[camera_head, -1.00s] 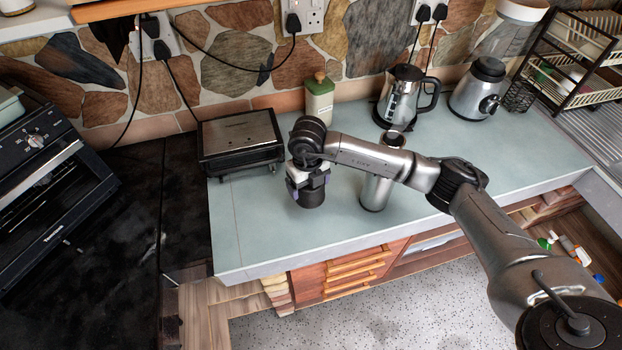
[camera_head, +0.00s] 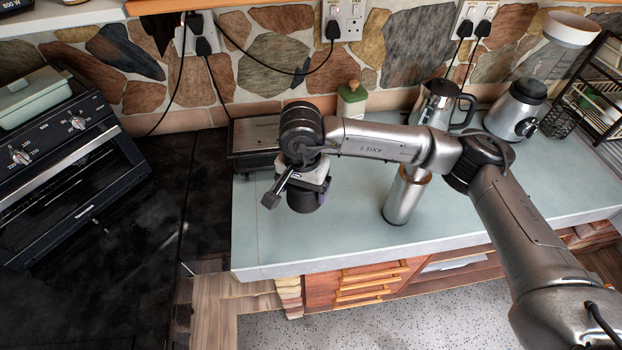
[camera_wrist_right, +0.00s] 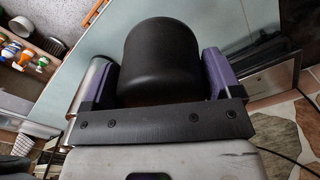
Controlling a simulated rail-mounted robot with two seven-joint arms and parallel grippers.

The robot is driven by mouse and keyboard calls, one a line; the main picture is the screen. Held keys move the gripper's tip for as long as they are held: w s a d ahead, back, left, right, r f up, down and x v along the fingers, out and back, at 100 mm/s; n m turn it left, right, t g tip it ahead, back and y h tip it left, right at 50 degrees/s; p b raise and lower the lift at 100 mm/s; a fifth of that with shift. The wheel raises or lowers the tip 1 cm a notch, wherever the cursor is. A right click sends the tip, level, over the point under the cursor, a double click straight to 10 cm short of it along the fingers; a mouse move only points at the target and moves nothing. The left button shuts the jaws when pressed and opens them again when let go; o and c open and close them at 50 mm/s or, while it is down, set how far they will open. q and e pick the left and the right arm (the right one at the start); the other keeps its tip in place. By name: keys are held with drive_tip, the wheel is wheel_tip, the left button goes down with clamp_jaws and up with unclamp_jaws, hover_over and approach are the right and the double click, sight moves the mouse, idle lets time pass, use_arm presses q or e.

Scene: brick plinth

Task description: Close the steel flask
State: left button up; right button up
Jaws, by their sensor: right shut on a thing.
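The steel flask (camera_head: 405,200) stands upright on the pale counter, right of my right gripper, with a coppery rim at its top. My right arm passes in front of and just above its top. In the right wrist view a silver surface, likely the flask (camera_wrist_right: 92,85), shows left of the fingers. My right gripper (camera_head: 303,190) is shut on a black rounded lid (camera_wrist_right: 162,60), held between its purple fingers. In the head view the lid (camera_head: 306,199) hangs under the gripper, apart from the flask. My left gripper is out of view.
A steel toaster or grill (camera_head: 254,136) stands behind my gripper. A green-lidded jar (camera_head: 351,101), a kettle (camera_head: 436,104) and a blender (camera_head: 516,112) stand along the stone wall. A black cooker (camera_head: 70,160) is at left. The counter front (camera_head: 330,235) is clear.

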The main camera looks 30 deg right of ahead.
sight(301, 193)
drive_tip(key=n, duration=0.2)
drive_tip(key=s+a+r+n, duration=0.1)
drive_tip(key=n, duration=0.1)
drive_tip(key=r+n, duration=0.1)
drive_tip(key=n, duration=0.1)
drive_tip(key=shift+s+a+r+n, duration=0.15)
drive_tip(key=shift+a+n, duration=0.1)
drive_tip(key=shift+n, duration=0.15)
drive_tip(key=n, duration=0.2)
drive_tip(key=s+r+n, duration=0.1)
drive_tip(key=n, duration=0.1)
drive_tip(key=shift+a, duration=0.35)
drive_tip(key=shift+d, duration=0.1)
